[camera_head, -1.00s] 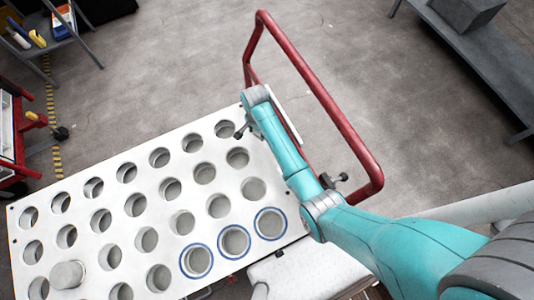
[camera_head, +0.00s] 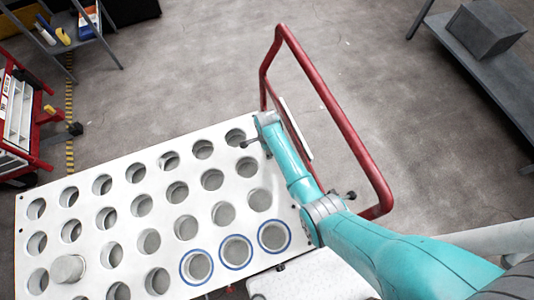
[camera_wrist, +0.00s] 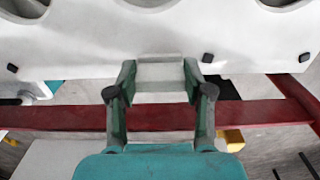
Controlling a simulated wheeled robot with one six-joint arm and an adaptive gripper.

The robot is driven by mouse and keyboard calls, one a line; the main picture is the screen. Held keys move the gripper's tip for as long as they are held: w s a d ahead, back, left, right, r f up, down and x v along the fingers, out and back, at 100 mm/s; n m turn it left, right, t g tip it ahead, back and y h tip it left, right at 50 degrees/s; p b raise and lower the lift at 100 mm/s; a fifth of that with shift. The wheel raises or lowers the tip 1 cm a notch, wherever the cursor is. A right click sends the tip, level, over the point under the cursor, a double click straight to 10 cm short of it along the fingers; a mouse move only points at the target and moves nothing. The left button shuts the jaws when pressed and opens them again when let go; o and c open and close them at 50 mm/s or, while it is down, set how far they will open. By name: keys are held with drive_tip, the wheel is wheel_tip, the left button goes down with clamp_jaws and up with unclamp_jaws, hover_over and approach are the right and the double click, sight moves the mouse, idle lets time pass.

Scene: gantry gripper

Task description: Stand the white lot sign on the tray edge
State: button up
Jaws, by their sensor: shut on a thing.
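The white tray (camera_head: 140,205) is a wide plate with rows of round holes; several holes at its near right have blue rings. In the wrist view, its edge (camera_wrist: 100,62) crosses the upper part of the picture. My gripper (camera_wrist: 160,80) is shut on a small white piece, which I take to be the lot sign (camera_wrist: 160,72). The sign sits between the fingertips, right at the tray edge, with a thin lip at its top overlapping the edge in the picture. I cannot tell whether it touches the tray. In the head view my arm hides the fingertips and the sign.
A red tube rail (camera_head: 335,110) loops up beside the tray's right end, close to my arm; it also crosses the wrist view below the tray (camera_wrist: 60,118). A grey cylinder (camera_head: 68,268) stands in a left hole. A grey box (camera_head: 485,30) lies on a bench at right.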

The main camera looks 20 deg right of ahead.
drive_tip(key=shift+f, duration=1.8)
drive_tip(key=shift+f, duration=0.1)
drive_tip(key=o, duration=0.9)
wheel_tip(320, 180, up, 12)
drive_tip(key=shift+r, duration=0.15)
drive_tip(key=shift+s+a, duration=0.1)
